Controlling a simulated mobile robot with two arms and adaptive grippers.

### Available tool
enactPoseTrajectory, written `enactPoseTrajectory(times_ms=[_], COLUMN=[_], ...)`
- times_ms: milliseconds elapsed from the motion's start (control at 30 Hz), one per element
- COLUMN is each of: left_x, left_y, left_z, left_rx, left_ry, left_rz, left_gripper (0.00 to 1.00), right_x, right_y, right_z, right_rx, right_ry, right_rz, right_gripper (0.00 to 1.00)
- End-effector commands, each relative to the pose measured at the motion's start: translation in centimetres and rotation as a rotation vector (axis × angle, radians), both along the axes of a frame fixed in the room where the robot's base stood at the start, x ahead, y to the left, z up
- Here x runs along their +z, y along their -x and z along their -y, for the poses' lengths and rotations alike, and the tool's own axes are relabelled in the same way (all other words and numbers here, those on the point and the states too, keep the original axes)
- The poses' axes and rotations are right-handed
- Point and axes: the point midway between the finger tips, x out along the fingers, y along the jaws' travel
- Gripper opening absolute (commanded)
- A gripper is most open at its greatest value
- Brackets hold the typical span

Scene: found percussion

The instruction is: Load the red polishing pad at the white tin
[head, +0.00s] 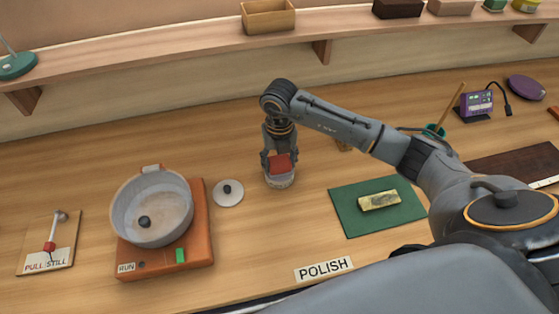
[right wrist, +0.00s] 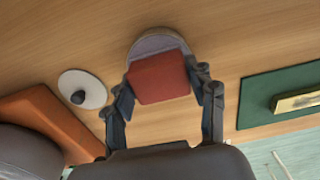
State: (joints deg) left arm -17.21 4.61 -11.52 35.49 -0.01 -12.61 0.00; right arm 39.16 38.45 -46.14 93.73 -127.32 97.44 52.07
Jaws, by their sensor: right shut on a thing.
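The red polishing pad (head: 280,163) is a small red block between the fingers of my right gripper (head: 279,160). The gripper is shut on the pad and points down. In the right wrist view the pad (right wrist: 158,78) fills the space between the fingertips. The white tin (head: 280,181) is a low round pale container on the bench right beneath the pad. The pad covers part of it, and its far rim shows in the right wrist view (right wrist: 152,45). I cannot tell whether pad and tin touch. My left gripper is not in view.
A white lid with a dark knob (head: 228,193) lies left of the tin. A green mat (head: 350,215) with a yellowish bar (head: 379,200) lies to the right. A POLISH label (head: 323,268) is in front.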

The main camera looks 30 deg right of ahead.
Motion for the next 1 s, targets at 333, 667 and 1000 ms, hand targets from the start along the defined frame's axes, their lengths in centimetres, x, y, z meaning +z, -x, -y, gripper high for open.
enactPoseTrajectory(times_ms=[333,667,1000], left_x=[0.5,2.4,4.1], left_y=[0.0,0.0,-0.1], left_z=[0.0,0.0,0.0], left_rx=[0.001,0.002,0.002], left_ry=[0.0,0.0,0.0], left_rz=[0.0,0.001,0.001], left_gripper=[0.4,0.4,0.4], right_x=[0.5,3.4,6.1], right_y=[0.1,0.0,0.0], right_z=[0.0,0.0,0.0], right_rx=[0.001,0.001,0.001], right_ry=[0.0,0.001,0.0], right_rz=[-0.004,0.0,0.0], right_gripper=[0.31,0.31,0.31])
